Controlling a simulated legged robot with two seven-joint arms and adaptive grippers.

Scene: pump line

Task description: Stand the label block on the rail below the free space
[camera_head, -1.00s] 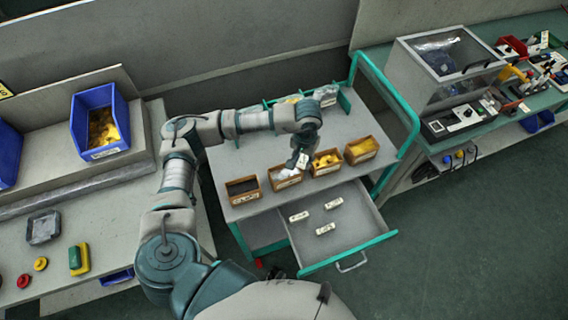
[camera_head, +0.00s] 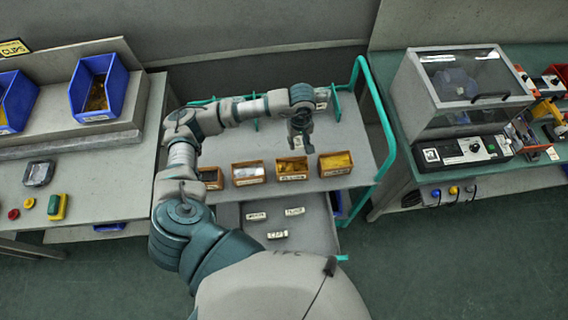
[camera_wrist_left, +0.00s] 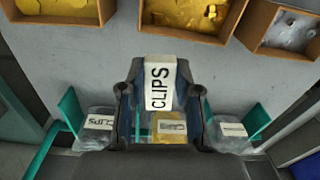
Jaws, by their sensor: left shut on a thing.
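The label block (camera_wrist_left: 160,85), white and marked CLIPS, is gripped between the fingers of my left gripper (camera_wrist_left: 160,105) in the left wrist view. In the head view my left gripper (camera_head: 300,142) points down above the cart top, behind the row of bins. The block is small there and partly hidden by the fingers. The wrist view shows bags at the cart's back: a clear bag marked CLIPS (camera_wrist_left: 97,125), a yellow bag (camera_wrist_left: 170,128) partly behind the gripper, and a clear bag (camera_wrist_left: 231,132). I cannot clearly make out the rail. My right gripper is not seen.
Several wooden bins stand along the cart's front, including one with yellow parts (camera_head: 335,164). Green dividers (camera_wrist_left: 258,120) stand beside the bags. A green side frame (camera_head: 385,125) borders the cart's right.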

